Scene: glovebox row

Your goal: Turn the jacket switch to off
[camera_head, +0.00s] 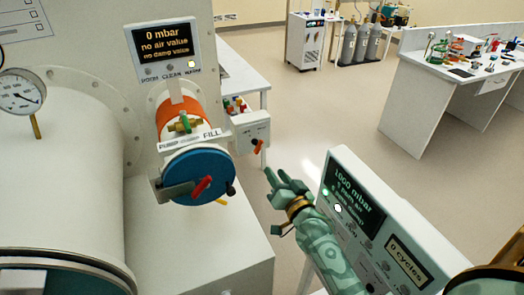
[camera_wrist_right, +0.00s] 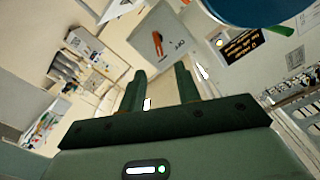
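The jacket switch appears to be the orange-red lever (camera_head: 258,146) on a small white box (camera_head: 245,128), right of the blue round door. In the right wrist view the lever (camera_wrist_right: 157,43) stands out from the white box face (camera_wrist_right: 178,30), beyond the fingertips. My right gripper (camera_head: 283,178) is below and right of the box in the head view, apart from the lever. Its two fingers (camera_wrist_right: 160,75) are spread with nothing between them. My left gripper is not in view.
A blue round door (camera_head: 200,172) with a red handle is left of the box. A tilted display panel (camera_head: 355,195) reads 1000 mbar beside my right forearm. A white table (camera_head: 240,75) stands behind the box. Open floor (camera_head: 320,110) lies beyond.

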